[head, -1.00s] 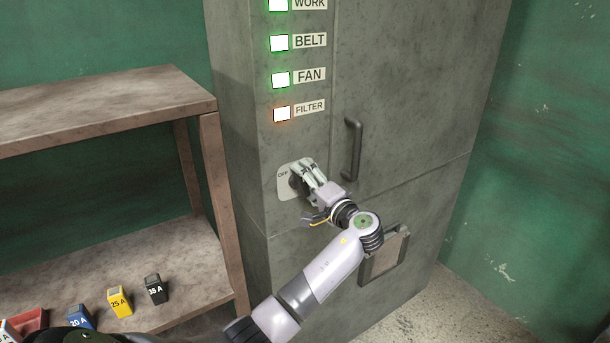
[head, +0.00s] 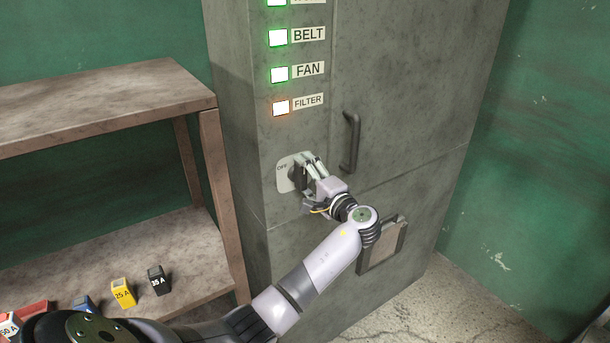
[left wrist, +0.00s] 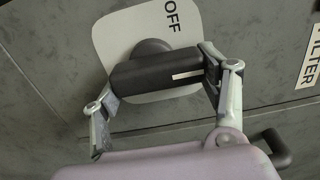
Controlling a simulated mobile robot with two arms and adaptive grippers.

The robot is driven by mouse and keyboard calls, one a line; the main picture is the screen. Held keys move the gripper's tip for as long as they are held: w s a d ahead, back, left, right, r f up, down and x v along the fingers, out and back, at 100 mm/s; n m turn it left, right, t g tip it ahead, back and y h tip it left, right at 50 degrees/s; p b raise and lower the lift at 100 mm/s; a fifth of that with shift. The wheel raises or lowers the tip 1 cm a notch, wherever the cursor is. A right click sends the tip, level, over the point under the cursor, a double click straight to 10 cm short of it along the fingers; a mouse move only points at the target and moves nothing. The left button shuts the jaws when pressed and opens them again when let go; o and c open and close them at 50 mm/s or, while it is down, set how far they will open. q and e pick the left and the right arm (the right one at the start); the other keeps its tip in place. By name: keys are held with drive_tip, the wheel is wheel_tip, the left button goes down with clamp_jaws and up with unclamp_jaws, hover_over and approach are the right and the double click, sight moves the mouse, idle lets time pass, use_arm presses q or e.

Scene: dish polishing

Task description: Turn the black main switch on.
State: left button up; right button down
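The black main switch (left wrist: 150,72) is a bar handle on a pale plate (head: 284,184) on the cabinet front. The word OFF shows at the plate's upper left in the head view. The handle's white stripe lies at the end towards the FILTER label, so the handle stands about upright. My left gripper (left wrist: 160,88) is at the switch, its fingers spread wide, one by each end of the handle. The finger at the striped end seems to touch it; firm contact at the other end is unclear. Part of the plate is hidden. My right gripper is not in view.
The grey cabinet (head: 400,110) has lit BELT, FAN and FILTER lamps, the FILTER one (head: 281,107) edged orange. A door handle (head: 351,142) stands close right of my gripper. A shelf (head: 100,95) at left holds yellow (head: 122,293) and black (head: 158,281) blocks.

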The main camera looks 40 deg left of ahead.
use_arm(q)
drive_tip(key=o, duration=0.5)
drive_tip(key=shift+d, duration=0.1)
drive_tip(key=v, duration=1.2)
